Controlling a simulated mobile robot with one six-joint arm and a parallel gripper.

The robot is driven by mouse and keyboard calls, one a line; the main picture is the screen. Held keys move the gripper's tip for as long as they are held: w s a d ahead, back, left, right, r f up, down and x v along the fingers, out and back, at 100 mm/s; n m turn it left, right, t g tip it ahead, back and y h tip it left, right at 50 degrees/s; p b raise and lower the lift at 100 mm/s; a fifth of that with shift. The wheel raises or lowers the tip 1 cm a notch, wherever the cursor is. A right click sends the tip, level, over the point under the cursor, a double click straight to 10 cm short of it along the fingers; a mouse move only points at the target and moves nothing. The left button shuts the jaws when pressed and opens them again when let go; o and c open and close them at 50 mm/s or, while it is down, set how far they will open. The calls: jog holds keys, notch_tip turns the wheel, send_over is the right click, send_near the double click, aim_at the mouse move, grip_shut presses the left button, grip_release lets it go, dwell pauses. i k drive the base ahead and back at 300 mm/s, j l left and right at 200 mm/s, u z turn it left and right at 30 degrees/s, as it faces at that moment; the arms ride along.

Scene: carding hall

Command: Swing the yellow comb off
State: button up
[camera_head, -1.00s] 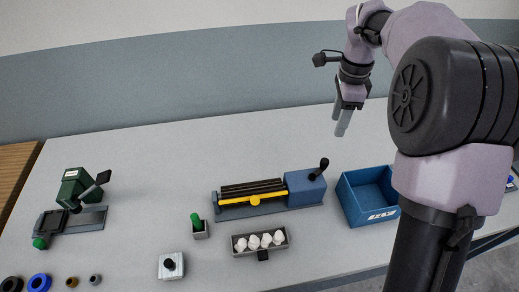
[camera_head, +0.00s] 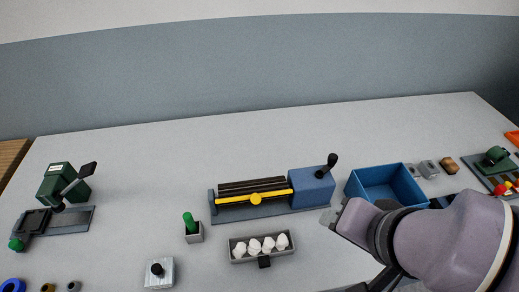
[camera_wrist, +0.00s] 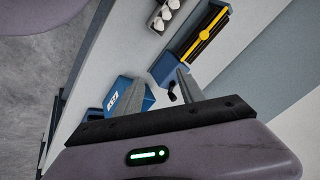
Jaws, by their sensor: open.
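The yellow comb (camera_head: 256,199) is a bar with a round knob at its middle. It lies along the front of the dark rollers (camera_head: 252,185) of a small blue carding machine (camera_head: 312,187). A black-knobbed crank (camera_head: 332,162) stands at the machine's right end. The comb also shows in the wrist view (camera_wrist: 204,35), with the machine tilted. My gripper (camera_wrist: 158,92) is open and empty, its two fingers apart in the wrist view.
A grey tray with white tufts (camera_head: 262,246) sits in front of the machine. A blue bin (camera_head: 384,184) stands to its right. A green-handled tool in a holder (camera_head: 192,229) and a grey block with a black knob (camera_head: 160,271) are left. Bench behind the machine is clear.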

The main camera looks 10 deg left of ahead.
aim_at(255, 198)
jog(key=k+j+u, duration=0.15)
jog(key=j+u, duration=0.2)
jog(key=k+j+u, duration=0.1)
jog(key=j+u, duration=0.6)
jog(key=k+j, duration=0.05)
jog(key=j, duration=0.05)
